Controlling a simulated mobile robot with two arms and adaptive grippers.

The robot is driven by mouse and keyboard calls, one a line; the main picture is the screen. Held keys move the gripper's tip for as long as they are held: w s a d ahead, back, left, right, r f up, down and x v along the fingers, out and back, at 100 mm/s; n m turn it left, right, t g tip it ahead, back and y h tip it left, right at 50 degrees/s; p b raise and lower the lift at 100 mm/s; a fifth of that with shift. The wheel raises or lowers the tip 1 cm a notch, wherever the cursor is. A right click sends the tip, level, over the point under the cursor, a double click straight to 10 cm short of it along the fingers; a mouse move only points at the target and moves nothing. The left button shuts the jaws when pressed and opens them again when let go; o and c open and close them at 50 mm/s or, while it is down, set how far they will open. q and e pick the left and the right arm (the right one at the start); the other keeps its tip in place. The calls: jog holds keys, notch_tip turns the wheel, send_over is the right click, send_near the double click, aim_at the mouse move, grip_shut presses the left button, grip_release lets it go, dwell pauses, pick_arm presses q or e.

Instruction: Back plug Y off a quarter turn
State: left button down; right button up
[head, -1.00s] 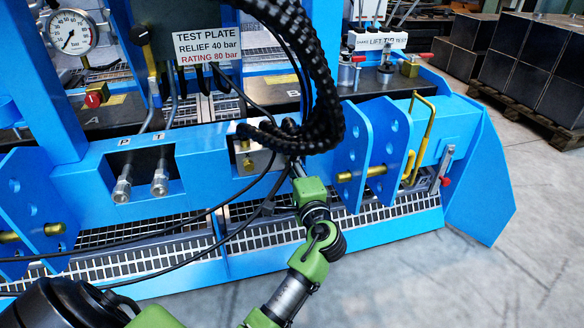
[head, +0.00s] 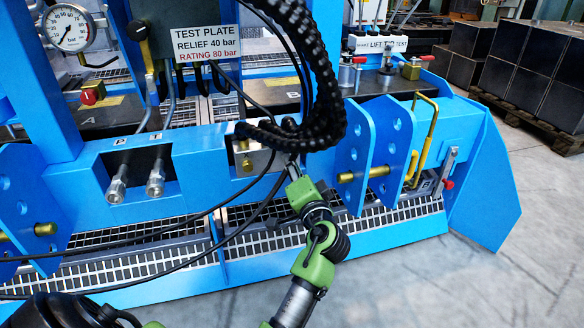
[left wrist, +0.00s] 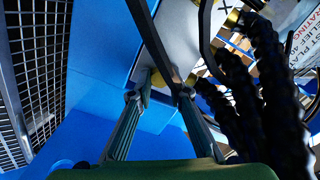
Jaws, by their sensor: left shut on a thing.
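The pale metal valve block (head: 262,163) sits in a recess of the blue frame, with brass fittings on its face. My left gripper (head: 292,160) is at the block's right side, below the black hoses, and its fingertips are hard to make out in the head view. In the left wrist view, the two fingers of my left gripper (left wrist: 160,94) close on a small brass piece at the block, which looks like plug Y (left wrist: 157,78). An X is marked on the block face (left wrist: 205,22) there; I cannot read a Y. A dark bar crosses in front of the plug. My right gripper is not in view.
Ribbed black hoses (head: 325,90) arch down close to my left gripper. Thin black cables (head: 170,227) hang across the front. Blue lugs with a brass pin (head: 377,171) stand to the right. A yellow handle (head: 428,135) is farther right.

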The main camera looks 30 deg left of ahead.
pick_arm(q)
jog(key=shift+f, duration=0.15)
jog(key=c, duration=1.9)
grip_release()
